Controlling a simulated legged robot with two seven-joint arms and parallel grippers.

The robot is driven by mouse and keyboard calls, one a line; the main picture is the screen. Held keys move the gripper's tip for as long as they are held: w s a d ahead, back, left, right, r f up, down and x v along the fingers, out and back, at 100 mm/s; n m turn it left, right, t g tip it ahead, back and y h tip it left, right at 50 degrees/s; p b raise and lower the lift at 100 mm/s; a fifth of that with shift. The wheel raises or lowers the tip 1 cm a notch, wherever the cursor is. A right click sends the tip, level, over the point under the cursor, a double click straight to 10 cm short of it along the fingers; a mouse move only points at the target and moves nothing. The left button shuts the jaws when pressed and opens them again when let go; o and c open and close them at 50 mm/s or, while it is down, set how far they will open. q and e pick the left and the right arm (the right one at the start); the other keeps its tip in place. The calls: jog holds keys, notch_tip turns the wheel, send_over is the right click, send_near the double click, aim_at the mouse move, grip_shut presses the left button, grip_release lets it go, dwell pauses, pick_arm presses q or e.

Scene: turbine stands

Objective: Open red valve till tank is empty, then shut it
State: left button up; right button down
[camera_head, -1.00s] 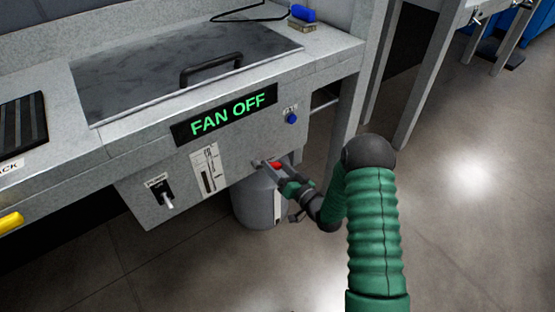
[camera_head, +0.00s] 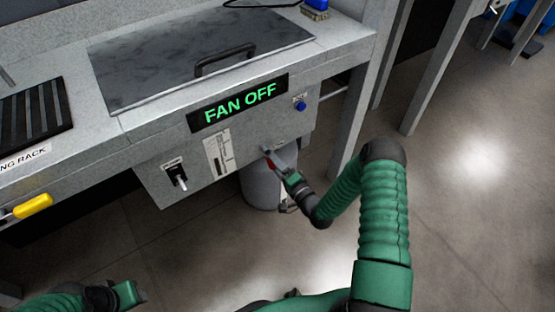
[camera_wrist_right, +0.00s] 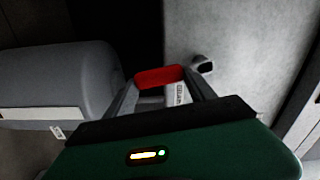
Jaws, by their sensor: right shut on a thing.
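The red valve (camera_head: 270,165) sits at the lower right of the bench's front panel, partly hidden by my gripper. In the right wrist view the red valve handle (camera_wrist_right: 160,76) lies between my fingers. My right gripper (camera_head: 268,157) is shut on it; it also shows in the wrist view (camera_wrist_right: 162,84). A grey cylindrical tank (camera_head: 261,190) stands below the panel, and it fills the left of the wrist view (camera_wrist_right: 60,80). A white gauge strip (camera_head: 218,153) is on the panel; its level is too small to read. My left gripper (camera_head: 138,293) is at the bottom left, away from the bench; its jaws are unclear.
A display (camera_head: 239,103) reads "FAN OFF". A blue button (camera_head: 301,105) is to its right and a black switch (camera_head: 177,176) is at the panel's left. A handled lid (camera_head: 160,62) and a yellow handle (camera_head: 33,206) are on the bench. The floor right of my arm is clear.

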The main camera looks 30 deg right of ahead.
jog(key=shift+s+f+m, duration=0.1)
jog(key=shift+f+m, duration=0.1)
jog(key=shift+m, duration=0.2)
jog(key=c, duration=0.7)
grip_release()
jog(key=shift+f, duration=0.1)
jog(key=o, duration=0.4)
jog(key=shift+a, duration=0.1)
jog(key=s+p, duration=0.1)
jog(key=s, duration=0.4)
jog(key=s+d+p, duration=0.1)
jog(key=s+p, duration=0.1)
jog(key=s, duration=0.4)
jog(key=s+p, duration=0.2)
jog(key=s, duration=0.3)
jog(key=shift+s+d, duration=0.2)
jog(key=shift+s, duration=0.2)
